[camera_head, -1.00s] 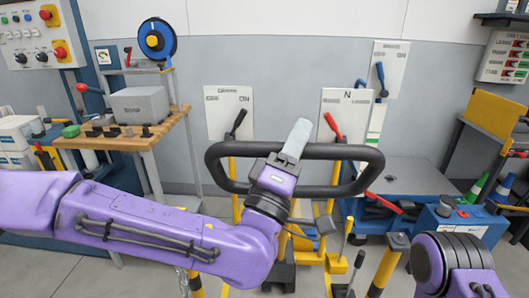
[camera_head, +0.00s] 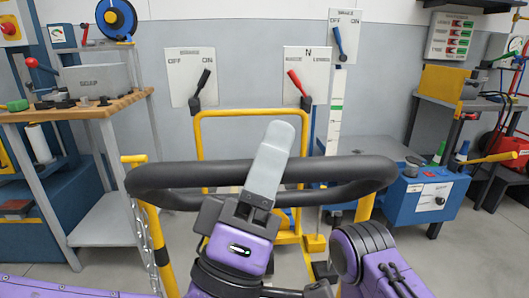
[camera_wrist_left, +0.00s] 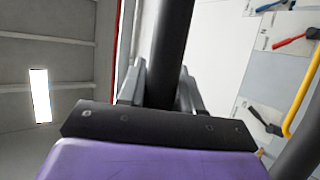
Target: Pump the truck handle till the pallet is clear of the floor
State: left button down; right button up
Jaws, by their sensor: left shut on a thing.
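The truck handle is a wide black loop (camera_head: 345,172) lying across the middle of the head view. My left gripper (camera_head: 268,165) is shut on its bar, with a pale grey finger pointing up over the loop. In the left wrist view the black bar (camera_wrist_left: 172,50) passes between the two grey fingers (camera_wrist_left: 160,88). My right arm shows as a purple and black link at the lower right of the head view; its gripper is out of view. I see no pallet that I can make out, and the truck's lower part is largely hidden behind the handle and my arm.
A yellow frame (camera_head: 250,114) stands behind the handle. Yellow posts stand at left (camera_head: 153,225) and right. A wooden-topped bench (camera_head: 75,111) is on the left, a blue unit (camera_head: 418,200) on the right. Wall panels (camera_head: 190,66) carry black and red levers.

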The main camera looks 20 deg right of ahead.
pick_arm(q)
jog(key=shift+s, duration=0.1)
jog(key=c, duration=0.8)
grip_release()
jog(key=shift+c, duration=0.2)
jog(key=shift+f, duration=0.1)
jog(key=b+v, duration=0.7)
jog(key=v, duration=0.3)
jog(key=shift+a, duration=0.2)
jog(key=shift+s+f, duration=0.1)
jog(key=shift+f, duration=0.05)
jog(key=shift+d+g, duration=0.1)
jog(key=shift+g, duration=0.2)
